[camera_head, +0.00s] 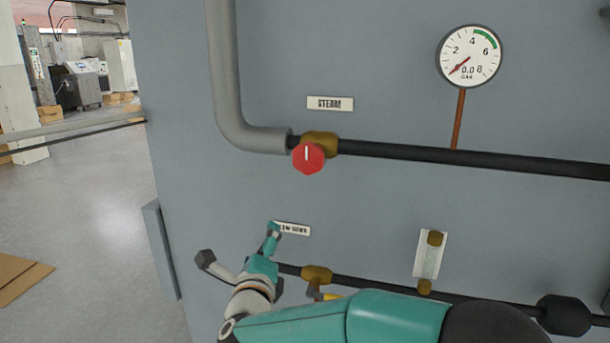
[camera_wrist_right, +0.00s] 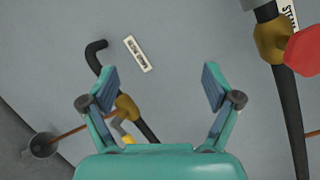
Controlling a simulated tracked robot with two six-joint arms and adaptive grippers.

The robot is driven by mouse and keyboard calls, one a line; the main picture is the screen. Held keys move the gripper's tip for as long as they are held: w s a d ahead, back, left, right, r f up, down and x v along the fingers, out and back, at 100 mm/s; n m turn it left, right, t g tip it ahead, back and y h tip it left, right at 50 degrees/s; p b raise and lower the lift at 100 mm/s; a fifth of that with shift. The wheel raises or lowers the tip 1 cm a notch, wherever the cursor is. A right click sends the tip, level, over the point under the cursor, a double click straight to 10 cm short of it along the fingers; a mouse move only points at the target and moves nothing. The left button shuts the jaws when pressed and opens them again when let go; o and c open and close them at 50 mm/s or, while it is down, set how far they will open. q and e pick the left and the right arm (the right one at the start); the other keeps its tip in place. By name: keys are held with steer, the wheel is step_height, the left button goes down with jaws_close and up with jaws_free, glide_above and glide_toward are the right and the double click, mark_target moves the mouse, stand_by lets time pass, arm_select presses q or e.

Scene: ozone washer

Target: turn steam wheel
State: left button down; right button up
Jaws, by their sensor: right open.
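The red steam wheel (camera_head: 308,158), with a white mark on its face, sits on a brass valve (camera_head: 322,143) below the STEAM label (camera_head: 330,103). In the right wrist view the red wheel (camera_wrist_right: 304,52) is at the right edge, partly cut off, outside the jaws. My right gripper (camera_head: 245,250) is below and left of the wheel, apart from it. In the wrist view its jaws (camera_wrist_right: 160,86) are spread, with nothing held. My left gripper is in neither view.
A gauge (camera_head: 469,56) reads near zero. A lower pipe has a brass valve (camera_head: 317,274), partly behind my right arm, and a lower label (camera_head: 295,229). A sight glass (camera_head: 429,255) is right of it. The panel between the wheel and lower pipe is mostly bare.

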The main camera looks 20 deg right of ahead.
steer(key=s+r+m+h, duration=0.3)
steer(key=s+r+m, duration=0.1)
steer(key=r+m, duration=0.4)
steer(key=m+g+h+b, duration=0.2)
steer(key=m, duration=0.7)
glide_toward(306, 160)
steer(key=p+x, duration=0.4)
steer(key=x, duration=0.6)
steer(key=shift+p+x, duration=0.4)
steer(key=shift+x, duration=0.45)
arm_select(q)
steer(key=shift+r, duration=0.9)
arm_select(e)
steer(key=shift+f, duration=0.1)
